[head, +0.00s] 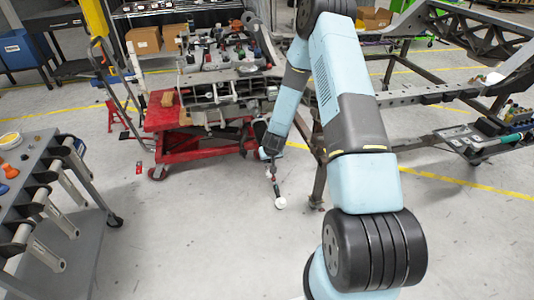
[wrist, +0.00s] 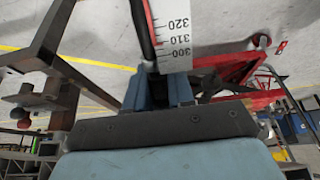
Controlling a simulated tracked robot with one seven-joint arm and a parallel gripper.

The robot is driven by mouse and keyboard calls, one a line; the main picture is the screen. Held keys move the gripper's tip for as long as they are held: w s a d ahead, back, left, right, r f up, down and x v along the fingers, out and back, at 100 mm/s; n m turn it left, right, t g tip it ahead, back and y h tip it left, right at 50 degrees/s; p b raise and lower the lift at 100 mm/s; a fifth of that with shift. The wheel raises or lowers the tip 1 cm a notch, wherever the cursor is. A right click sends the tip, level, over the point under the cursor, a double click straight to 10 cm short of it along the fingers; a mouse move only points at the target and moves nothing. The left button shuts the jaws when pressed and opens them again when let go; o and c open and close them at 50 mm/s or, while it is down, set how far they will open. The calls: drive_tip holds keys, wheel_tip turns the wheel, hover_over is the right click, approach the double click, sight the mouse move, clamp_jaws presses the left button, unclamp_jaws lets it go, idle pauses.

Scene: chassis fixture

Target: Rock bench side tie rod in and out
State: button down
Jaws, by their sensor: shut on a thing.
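My gripper (head: 267,158) hangs low over the floor, between the red lift cart and the metal chassis frame. In the wrist view my gripper (wrist: 172,92) is shut on a white scale strip (wrist: 178,48) marked 300, 310 and 320. A dark, red-edged bar (wrist: 145,28) runs beside the strip. In the head view a thin piece with a white round end (head: 281,203) hangs below the gripper. I cannot make out which part is the bench side tie rod.
The red lift cart (head: 166,145) carries a metal assembly (head: 215,93) at centre left. The chassis frame (head: 425,93) stands at right, with tools on a low shelf (head: 470,140). A grey cart (head: 30,190) stands at left. The floor in front is clear.

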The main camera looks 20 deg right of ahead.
drive_tip(key=shift+w+f, duration=0.2)
idle(0.6)
drive_tip(key=shift+w+r, duration=0.25)
drive_tip(key=shift+w, duration=0.25)
drive_tip(key=shift+s, duration=0.35)
idle(0.5)
drive_tip(key=c, duration=0.9)
unclamp_jaws()
drive_tip(key=shift+s+f, duration=0.1)
drive_tip(key=shift+s, duration=0.05)
drive_tip(key=shift+v, duration=4)
